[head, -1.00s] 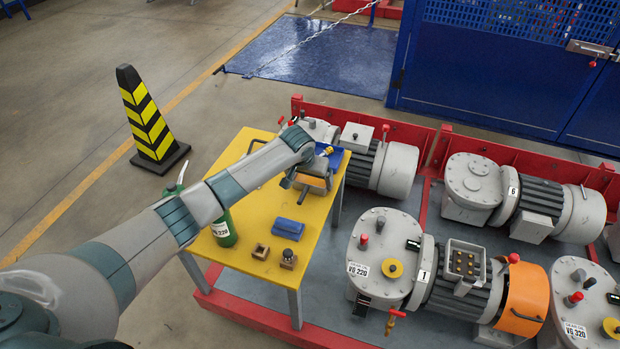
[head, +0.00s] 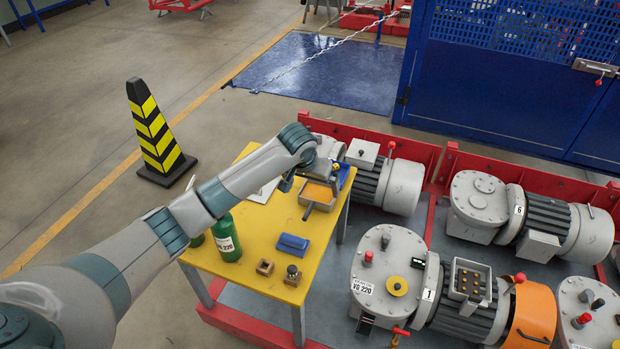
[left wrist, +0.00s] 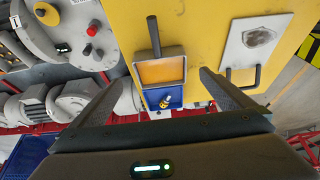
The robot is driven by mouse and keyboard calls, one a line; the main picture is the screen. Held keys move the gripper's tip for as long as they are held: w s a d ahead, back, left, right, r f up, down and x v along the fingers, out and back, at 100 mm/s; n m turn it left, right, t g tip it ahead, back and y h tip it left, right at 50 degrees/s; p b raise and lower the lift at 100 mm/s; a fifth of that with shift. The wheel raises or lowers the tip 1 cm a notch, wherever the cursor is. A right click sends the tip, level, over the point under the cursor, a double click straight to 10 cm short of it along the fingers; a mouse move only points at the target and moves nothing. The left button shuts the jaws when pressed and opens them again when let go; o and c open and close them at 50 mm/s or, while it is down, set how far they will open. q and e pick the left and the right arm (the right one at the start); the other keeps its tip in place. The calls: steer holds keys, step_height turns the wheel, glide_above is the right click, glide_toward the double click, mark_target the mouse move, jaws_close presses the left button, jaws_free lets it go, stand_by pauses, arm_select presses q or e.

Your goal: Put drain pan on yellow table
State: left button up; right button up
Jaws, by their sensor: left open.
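The drain pan (head: 318,206) is a small grey pan with an orange-looking inside. It sits on the yellow table (head: 262,228) near its far right part. The left wrist view shows the pan (left wrist: 163,55) with its dark handle pointing away from my gripper. My left gripper (head: 312,182) is over the pan's far side in the head view. In the left wrist view the open fingers (left wrist: 160,78) stand apart on either side of the pan's near part, with nothing visibly clamped. My right gripper is not in view.
A blue tray (left wrist: 160,97) lies beside the pan. A green bottle (head: 227,240), a blue block (head: 292,244) and small brown items (head: 265,267) stand on the table. Motor pumps (head: 385,275) crowd the right. A striped cone (head: 155,135) stands left on the floor.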

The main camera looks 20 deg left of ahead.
arm_select(q)
steer(key=shift+v, duration=2)
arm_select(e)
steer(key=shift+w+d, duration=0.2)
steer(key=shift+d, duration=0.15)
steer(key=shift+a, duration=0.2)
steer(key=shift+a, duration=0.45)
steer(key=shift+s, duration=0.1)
